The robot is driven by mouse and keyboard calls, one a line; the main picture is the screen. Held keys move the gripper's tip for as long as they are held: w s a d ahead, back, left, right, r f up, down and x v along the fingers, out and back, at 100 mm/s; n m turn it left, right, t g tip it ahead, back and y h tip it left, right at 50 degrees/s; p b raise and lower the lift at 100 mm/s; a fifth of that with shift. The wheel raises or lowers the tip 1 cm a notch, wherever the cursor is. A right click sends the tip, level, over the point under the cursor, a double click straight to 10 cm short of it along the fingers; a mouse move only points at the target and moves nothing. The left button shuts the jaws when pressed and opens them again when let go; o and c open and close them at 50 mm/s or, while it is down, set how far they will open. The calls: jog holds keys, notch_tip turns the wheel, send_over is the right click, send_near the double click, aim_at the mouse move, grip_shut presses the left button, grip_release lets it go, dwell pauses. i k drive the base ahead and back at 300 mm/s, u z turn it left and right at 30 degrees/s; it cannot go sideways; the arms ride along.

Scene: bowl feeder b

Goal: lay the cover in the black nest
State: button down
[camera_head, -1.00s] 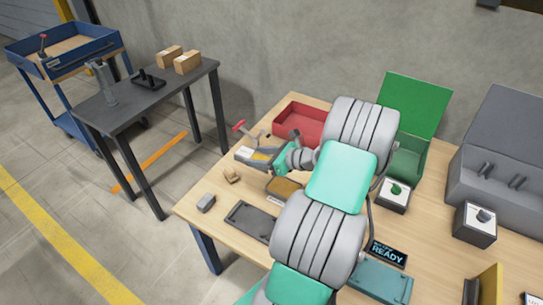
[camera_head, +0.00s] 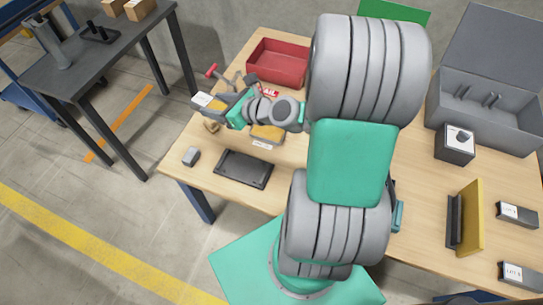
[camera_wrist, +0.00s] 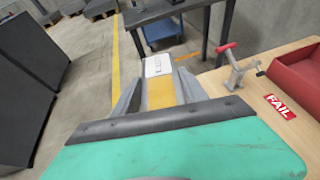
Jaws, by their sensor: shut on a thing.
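My gripper (camera_head: 216,104) is shut on the cover, a flat yellow piece with a white label. The cover (camera_head: 204,99) sticks out of the jaws to the left, above the table's far left part. In the wrist view the cover (camera_wrist: 158,75) lies between the two grey fingers, its labelled end pointing away. The black nest (camera_head: 243,168) is a dark, shallow rectangular tray on the table, below and right of my gripper in the head view. It appears empty and is apart from the cover. The wrist view does not show the nest.
A red-handled clamp (camera_head: 213,73) and a red bin (camera_head: 278,64) stand close behind my gripper. A labelled ochre-topped piece (camera_head: 267,133) lies behind the nest. A small grey block (camera_head: 190,156) and a small tan piece (camera_head: 211,125) are left of the nest.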

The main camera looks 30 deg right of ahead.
aim_at(243, 167)
jog(key=z, duration=0.5)
jog(key=k, duration=0.9)
jog(key=u, duration=1.15)
jog(key=i, duration=0.5)
jog(key=z, duration=0.05)
